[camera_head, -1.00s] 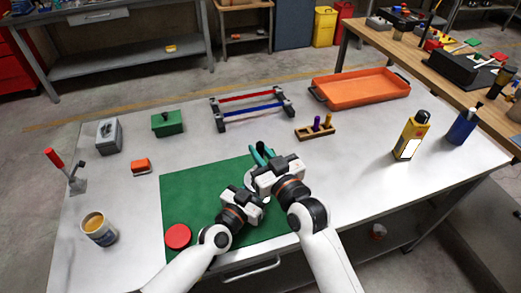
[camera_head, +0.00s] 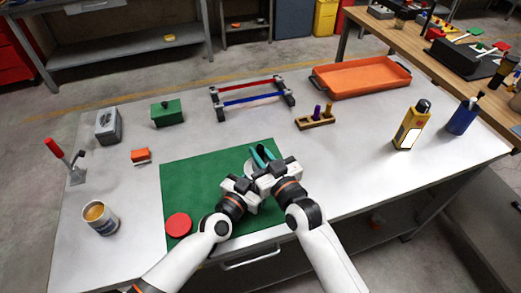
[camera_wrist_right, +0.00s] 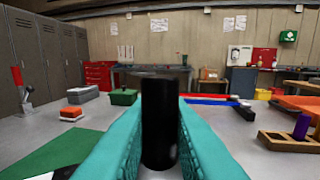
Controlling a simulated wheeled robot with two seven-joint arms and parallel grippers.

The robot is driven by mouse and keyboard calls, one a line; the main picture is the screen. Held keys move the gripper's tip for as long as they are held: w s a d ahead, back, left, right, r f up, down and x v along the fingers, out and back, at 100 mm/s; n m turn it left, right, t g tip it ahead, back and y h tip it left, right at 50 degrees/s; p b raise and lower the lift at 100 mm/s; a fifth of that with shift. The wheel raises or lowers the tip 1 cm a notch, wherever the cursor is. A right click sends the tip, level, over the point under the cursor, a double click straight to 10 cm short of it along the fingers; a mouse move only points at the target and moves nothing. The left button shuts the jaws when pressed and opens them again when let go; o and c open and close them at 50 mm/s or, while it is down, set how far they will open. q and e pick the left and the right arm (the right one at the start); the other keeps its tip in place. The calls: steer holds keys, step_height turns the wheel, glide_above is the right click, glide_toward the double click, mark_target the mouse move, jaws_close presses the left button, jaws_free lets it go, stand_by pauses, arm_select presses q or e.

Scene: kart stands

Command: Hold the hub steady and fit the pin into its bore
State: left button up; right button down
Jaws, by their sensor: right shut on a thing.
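My right gripper (camera_head: 263,154) is over the green mat, its teal fingers pointing away from me. In the right wrist view, its fingers (camera_wrist_right: 160,135) are shut on a black upright cylinder (camera_wrist_right: 159,115), which looks like the pin. In the head view the pin is hidden by the gripper. A pale round rim, probably the hub (camera_head: 250,166), shows just beyond the grippers on the mat; most of it and its bore are hidden. My left gripper (camera_head: 240,180) is close beside the right one at the hub's near side. Its fingertips are hidden.
The green mat (camera_head: 195,190) carries a red disc (camera_head: 178,225) at its near left. A wooden block with coloured pegs (camera_head: 313,122), a red-and-blue bar rack (camera_head: 235,105) and an orange tray (camera_head: 345,83) stand farther back. A yellow bottle (camera_head: 408,128) is at the right.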

steer(key=shift+f, duration=0.2)
steer(key=c, duration=1.3)
jaws_free()
steer(key=v, duration=1.2)
arm_select(q)
steer(key=o, duration=1.3)
